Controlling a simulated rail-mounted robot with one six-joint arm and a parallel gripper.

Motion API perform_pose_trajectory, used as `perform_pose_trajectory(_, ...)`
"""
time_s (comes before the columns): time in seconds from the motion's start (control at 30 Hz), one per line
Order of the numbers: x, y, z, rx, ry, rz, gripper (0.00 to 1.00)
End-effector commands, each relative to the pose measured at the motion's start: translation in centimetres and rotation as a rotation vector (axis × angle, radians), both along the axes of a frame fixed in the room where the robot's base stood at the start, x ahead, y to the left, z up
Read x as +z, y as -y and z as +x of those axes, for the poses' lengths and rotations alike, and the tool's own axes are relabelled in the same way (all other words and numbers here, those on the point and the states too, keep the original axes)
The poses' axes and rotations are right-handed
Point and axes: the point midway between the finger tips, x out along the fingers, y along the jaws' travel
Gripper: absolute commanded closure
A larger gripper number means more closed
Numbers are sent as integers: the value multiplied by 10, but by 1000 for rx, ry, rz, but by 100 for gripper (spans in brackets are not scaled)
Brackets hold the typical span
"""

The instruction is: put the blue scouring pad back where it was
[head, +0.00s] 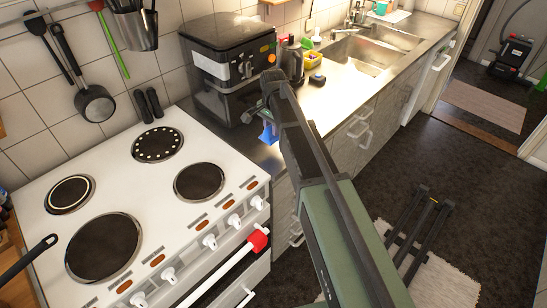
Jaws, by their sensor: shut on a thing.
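The blue scouring pad (268,132) shows as a small blue patch just below my gripper (261,115). My gripper is shut on it, above the counter edge between the cooker and the sink, in front of the black appliance. My own arm hides part of the gripper and the counter behind it. I cannot tell whether the pad touches the counter.
The white cooker (115,179) is at the left, with a red item (258,240) on its front rail. A black countertop appliance (228,62) stands close behind my gripper. Dark bottles (291,60) and a yellow container (312,60) stand before the sink (358,52). The counter near the sink has bare room.

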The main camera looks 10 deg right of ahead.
Motion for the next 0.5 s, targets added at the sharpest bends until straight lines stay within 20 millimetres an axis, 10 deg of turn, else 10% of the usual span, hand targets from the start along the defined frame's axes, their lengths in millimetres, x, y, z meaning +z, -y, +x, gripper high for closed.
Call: perform_pose_trajectory(0.5,-66,0,0,0,0,0,91)
